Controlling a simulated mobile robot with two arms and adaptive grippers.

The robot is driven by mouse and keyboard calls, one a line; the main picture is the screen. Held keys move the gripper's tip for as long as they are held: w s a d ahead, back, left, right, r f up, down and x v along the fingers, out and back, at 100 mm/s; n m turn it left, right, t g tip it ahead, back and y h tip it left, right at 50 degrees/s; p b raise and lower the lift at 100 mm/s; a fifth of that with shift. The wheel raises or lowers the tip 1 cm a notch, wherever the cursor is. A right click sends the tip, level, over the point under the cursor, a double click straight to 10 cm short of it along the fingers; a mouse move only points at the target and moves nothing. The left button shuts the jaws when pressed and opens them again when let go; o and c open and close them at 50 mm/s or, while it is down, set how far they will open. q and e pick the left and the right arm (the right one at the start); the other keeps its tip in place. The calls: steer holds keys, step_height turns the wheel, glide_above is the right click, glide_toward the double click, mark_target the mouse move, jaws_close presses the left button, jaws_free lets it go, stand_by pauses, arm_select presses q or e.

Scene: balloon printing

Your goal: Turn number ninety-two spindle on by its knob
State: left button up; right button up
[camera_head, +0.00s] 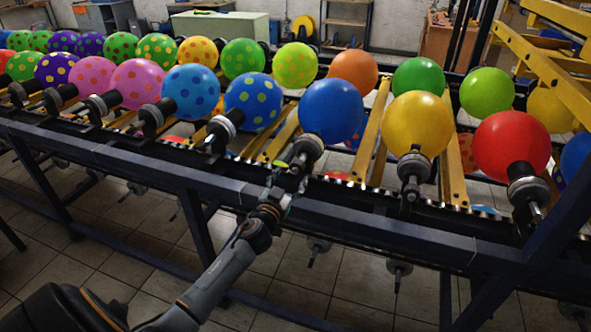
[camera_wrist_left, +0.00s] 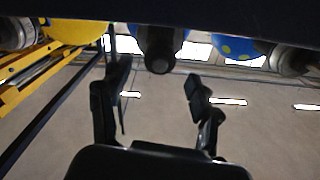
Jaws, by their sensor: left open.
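A row of spindles runs along the dark rail, and no number is readable on any of them. My left gripper (camera_head: 291,172) is at the front end of the spindle (camera_head: 307,147) that carries the plain blue balloon (camera_head: 332,110). In the left wrist view my left gripper (camera_wrist_left: 157,80) is open, with one finger on each side. A dark round knob (camera_wrist_left: 159,64) shows ahead of the gap between the fingers, roughly centred. Nothing is held. In the head view the gripper partly hides the spindle's front end. My right gripper is in neither view.
The neighbouring spindles carry a yellow balloon (camera_head: 418,125) to the right and a blue dotted balloon (camera_head: 253,102) to the left. The dark frame rail (camera_head: 400,212) runs below the spindles. Yellow bars (camera_head: 372,135) lie behind. The tiled floor (camera_head: 350,280) in front is clear.

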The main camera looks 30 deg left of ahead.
mark_target(294, 172)
arm_select(q)
steer(key=shift+x, duration=2.2)
steer(key=c, duration=1.1)
steer(key=shift+c, duration=0.2)
steer(key=shift+m, duration=0.3)
